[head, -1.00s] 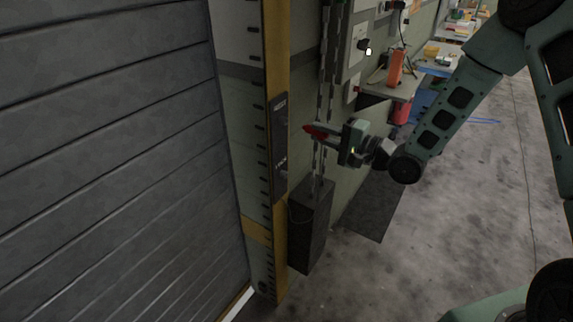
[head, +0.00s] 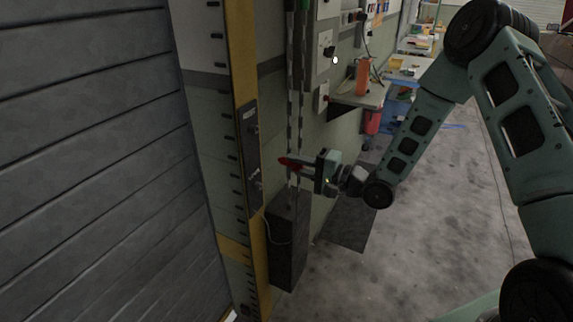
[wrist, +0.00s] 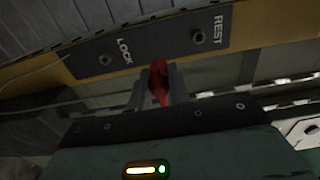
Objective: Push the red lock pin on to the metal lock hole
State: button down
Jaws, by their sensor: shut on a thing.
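My gripper (head: 304,166) is shut on the red lock pin (head: 289,162), whose tip points toward the dark lock plate (head: 251,160) on the yellow door post. A gap shows between pin and plate. In the wrist view my gripper (wrist: 157,88) holds the red pin (wrist: 159,78) upright in the picture. The plate (wrist: 150,46) there reads LOCK at left and REST at right. The metal lock hole (wrist: 105,60) beside LOCK is left of the pin tip; the REST hole (wrist: 198,38) is right of it. The pin is between the two.
Hanging chains (head: 295,120) run down close to the gripper, into a dark box (head: 287,240) below. A grey slatted door (head: 90,150) fills the left. A shelf with an orange object (head: 363,77) is behind. The floor (head: 430,240) at right is clear.

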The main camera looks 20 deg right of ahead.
notch_tip(320, 180, down, 11)
jog(key=s+b, duration=0.1)
jog(key=b, duration=0.4)
jog(key=shift+b+x, duration=0.5)
jog(key=shift+x, duration=2.35)
jog(key=shift+w+a+f, duration=0.2)
jog(key=shift+w+a, duration=0.3)
jog(key=shift+w, duration=0.3)
jog(key=c, duration=1.2)
grip_release()
jog(key=shift+c, duration=0.2)
